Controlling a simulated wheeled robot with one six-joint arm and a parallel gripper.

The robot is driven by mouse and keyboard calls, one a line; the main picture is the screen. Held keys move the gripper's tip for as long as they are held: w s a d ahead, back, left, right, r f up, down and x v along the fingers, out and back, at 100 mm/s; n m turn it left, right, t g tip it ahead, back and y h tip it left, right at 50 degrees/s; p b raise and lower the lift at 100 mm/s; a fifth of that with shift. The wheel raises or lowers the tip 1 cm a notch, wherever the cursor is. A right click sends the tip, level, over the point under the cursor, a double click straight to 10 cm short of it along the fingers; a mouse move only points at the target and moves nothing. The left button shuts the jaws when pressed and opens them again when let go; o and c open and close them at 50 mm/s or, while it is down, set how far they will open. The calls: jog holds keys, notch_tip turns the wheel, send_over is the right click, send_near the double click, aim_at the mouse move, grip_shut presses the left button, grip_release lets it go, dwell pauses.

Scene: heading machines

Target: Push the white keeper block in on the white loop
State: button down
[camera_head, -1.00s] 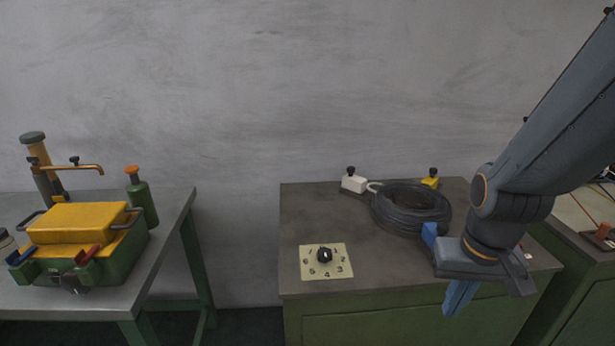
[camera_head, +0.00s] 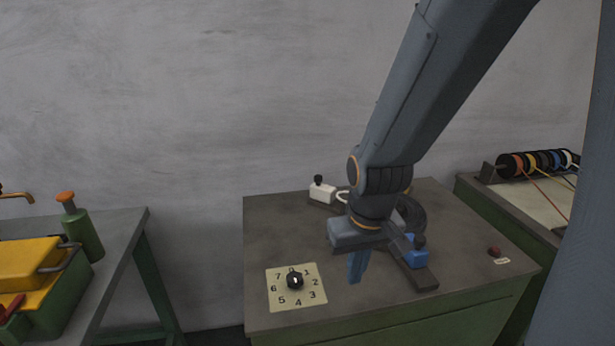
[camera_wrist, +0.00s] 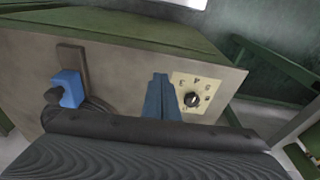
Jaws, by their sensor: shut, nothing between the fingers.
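The white keeper block (camera_head: 322,193) with a black knob on top stands near the back left of the bench in the head view. The white loop (camera_head: 342,197) shows at its right side; its far end is hidden by my arm. I cannot tell how far in the block sits. My gripper (camera_head: 357,268) has its blue fingers together, pointing down and empty, in front of and to the right of the block, apart from it. In the wrist view, my gripper (camera_wrist: 158,98) also shows shut; neither the white block nor the loop is visible there.
A black coil (camera_head: 415,214) is partly behind my arm. A blue block (camera_head: 418,259) with a dark knob is on a dark bar right of my gripper. A numbered dial plate (camera_head: 311,296) lies front left, a red button (camera_head: 494,251) right. The bench's left back is clear.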

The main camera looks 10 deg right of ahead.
aim_at(323, 188)
jog(key=w+f+n+t, duration=0.1)
jog(key=w+n+t, duration=0.2)
jog(key=w, duration=0.7)
jog(key=w+a+f+n+t+b, duration=0.1)
jog(key=w+n+t, duration=0.3)
jog(key=w, duration=0.6)
jog(key=w+f+n+t, duration=0.2)
jog(key=w+n+t, duration=0.1)
jog(key=w, duration=0.7)
jog(key=shift+w+a+f+n, duration=0.2)
jog(key=shift+a+f+n, duration=0.15)
jog(key=shift+n, duration=0.15)
jog(key=w+n+t, duration=0.3)
jog(key=w+n+t+b, duration=0.1)
jog(key=w, duration=0.1)
jog(key=shift+a, duration=0.4)
jog(key=w+d+n+t+p, duration=0.2)
jog(key=w+d+p, duration=0.1)
jog(key=w, duration=0.6)
jog(key=shift+w+d+r+p, duration=0.25)
jog(key=shift+r+p, duration=0.1)
jog(key=shift+p, duration=0.55)
